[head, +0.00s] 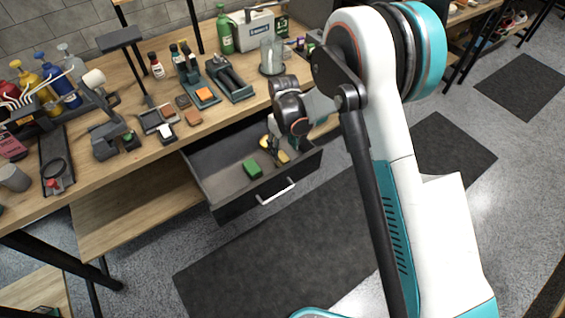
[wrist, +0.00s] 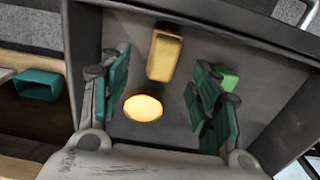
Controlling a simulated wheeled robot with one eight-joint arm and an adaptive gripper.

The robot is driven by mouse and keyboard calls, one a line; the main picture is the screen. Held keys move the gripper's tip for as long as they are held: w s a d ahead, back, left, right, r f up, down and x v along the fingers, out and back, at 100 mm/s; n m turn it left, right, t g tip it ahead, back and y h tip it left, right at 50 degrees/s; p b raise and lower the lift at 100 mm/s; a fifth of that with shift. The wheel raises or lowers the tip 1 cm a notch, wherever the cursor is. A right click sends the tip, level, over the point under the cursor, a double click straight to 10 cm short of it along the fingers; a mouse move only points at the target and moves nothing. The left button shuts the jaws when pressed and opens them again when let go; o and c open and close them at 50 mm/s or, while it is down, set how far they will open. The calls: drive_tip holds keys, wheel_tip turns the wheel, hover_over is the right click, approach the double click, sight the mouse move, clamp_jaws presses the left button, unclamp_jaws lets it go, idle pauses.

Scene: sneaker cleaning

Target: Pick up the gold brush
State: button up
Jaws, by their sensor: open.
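A gold, block-shaped thing (wrist: 165,54), which looks like the gold brush, lies on the floor of the open drawer (head: 222,190). A pale yellow oval thing (wrist: 143,108) lies beside it, nearer to my palm in the wrist view. My gripper (wrist: 160,86) is open, with its teal-padded fingers on either side of these two things and nothing held. In the wrist view the gold block reaches past the fingertips. In the head view my wrist hangs over the drawer's back right part and partly hides the yellow things. The height of the fingertips above them is hard to tell.
A green block (head: 252,168) lies in the drawer, just outside my right finger in the wrist view. The dark drawer walls stand close around my gripper. The wooden workbench (head: 130,160) above holds bottles, trays and brushes. The drawer's front left is clear.

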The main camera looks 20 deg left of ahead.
sight(283, 156)
drive_tip(key=shift+s+a+f+b, duration=0.1)
drive_tip(key=shift+f+b, duration=0.45)
drive_tip(key=shift+f, duration=1)
drive_tip(key=shift+s+f+b, duration=0.1)
drive_tip(key=shift+f+b, duration=0.45)
drive_tip(key=shift+f, duration=0.95)
drive_tip(key=shift+r, duration=0.1)
drive_tip(key=c, duration=1.2)
wheel_tip(283, 156, up, 20)
drive_tip(key=p, duration=0.5)
